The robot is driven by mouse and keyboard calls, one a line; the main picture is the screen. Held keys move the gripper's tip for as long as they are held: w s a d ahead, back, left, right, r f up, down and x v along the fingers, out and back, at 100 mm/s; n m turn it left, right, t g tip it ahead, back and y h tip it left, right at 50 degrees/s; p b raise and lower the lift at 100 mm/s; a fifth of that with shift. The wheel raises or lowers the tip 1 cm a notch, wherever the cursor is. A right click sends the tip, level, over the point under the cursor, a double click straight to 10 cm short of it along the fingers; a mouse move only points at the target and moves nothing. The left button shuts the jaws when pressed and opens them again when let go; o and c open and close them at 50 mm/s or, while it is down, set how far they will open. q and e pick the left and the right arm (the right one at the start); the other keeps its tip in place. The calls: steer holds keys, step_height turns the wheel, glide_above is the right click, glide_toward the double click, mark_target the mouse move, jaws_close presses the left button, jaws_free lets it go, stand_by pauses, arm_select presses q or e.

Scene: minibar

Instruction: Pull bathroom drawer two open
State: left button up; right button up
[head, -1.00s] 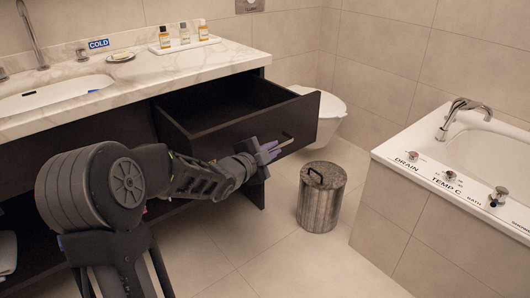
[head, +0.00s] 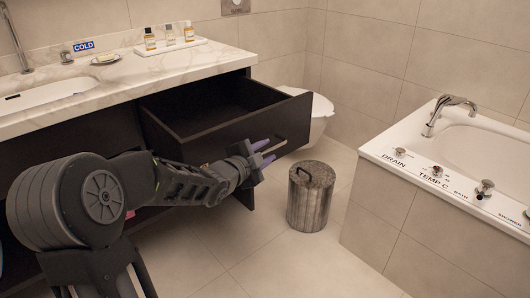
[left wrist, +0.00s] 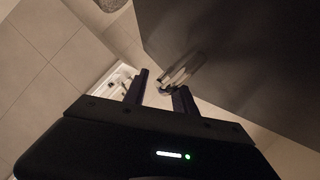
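The dark drawer (head: 222,140) under the marble counter stands pulled well out, and its empty inside shows. A pale bar handle (head: 275,148) is on its front. My left gripper (head: 265,153) is at this handle, with its two fingers apart. In the left wrist view the handle (left wrist: 181,70) shows beyond and between the two spread fingertips (left wrist: 163,84). Whether a finger touches it I cannot tell. The drawer's dark front (left wrist: 245,65) fills the right of that view. My right gripper is not in view.
A round metal bin (head: 309,197) stands on the floor just right of the drawer. A white toilet (head: 322,115) is behind the drawer, and a bathtub (head: 405,165) is at the right. The tiled floor (head: 270,260) in front is clear.

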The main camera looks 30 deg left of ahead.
arm_select(q)
steer(key=p+v, duration=0.1)
steer(key=v, duration=0.6)
steer(key=shift+s+p, duration=0.4)
steer(key=shift+s+r, duration=0.1)
